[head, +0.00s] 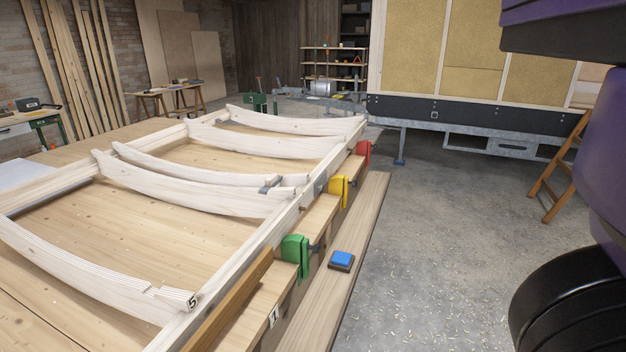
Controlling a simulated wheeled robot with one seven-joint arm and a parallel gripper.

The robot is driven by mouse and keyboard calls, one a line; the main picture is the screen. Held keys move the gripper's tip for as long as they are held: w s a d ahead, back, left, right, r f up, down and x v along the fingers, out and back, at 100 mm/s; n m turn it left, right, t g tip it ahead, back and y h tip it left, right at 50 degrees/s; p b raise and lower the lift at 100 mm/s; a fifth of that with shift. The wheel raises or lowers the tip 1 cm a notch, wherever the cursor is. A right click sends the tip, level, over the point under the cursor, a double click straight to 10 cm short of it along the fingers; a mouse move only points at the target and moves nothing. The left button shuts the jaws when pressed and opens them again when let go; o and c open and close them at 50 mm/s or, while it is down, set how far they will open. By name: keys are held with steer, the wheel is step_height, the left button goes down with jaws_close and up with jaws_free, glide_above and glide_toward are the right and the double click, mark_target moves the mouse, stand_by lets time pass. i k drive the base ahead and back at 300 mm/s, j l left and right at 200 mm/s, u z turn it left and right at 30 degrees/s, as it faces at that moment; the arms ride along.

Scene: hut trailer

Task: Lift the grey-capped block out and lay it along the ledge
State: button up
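A small grey-topped piece (270,185) sits between two close pale curved ribs near their right ends; it may be the grey-capped block, but its body is mostly hidden by the near rib (190,192). The wooden ledge (345,260) runs along the right side of the bench, lower than the frame. A blue-topped block with a dark base (341,260) lies on it. My gripper is out of view; only dark and purple parts of my arm show at the right edge.
Green (296,256), yellow (338,190) and red (364,152) clamp-like pieces stand along the frame's right side. A brown strip (230,305) lies beside the near rail. The ledge is clear apart from the blue-topped block. Open concrete floor (430,240) lies to the right.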

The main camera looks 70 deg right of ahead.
mark_target(273, 181)
steer(key=z, duration=1.35)
steer(key=i+l+u, duration=0.1)
steer(key=i+u, duration=0.2)
steer(key=i+l+u, duration=0.25)
steer(key=i, duration=0.2)
steer(key=i+l+u, duration=0.3)
steer(key=i+j+z, duration=0.1)
steer(key=j, duration=0.25)
steer(key=i+j+z, duration=0.1)
steer(key=j, duration=0.25)
steer(key=i+l+u, duration=0.25)
steer(key=l, duration=0.2)
steer(key=k+l+u, duration=0.2)
steer(key=l, duration=0.2)
steer(key=i, duration=0.05)
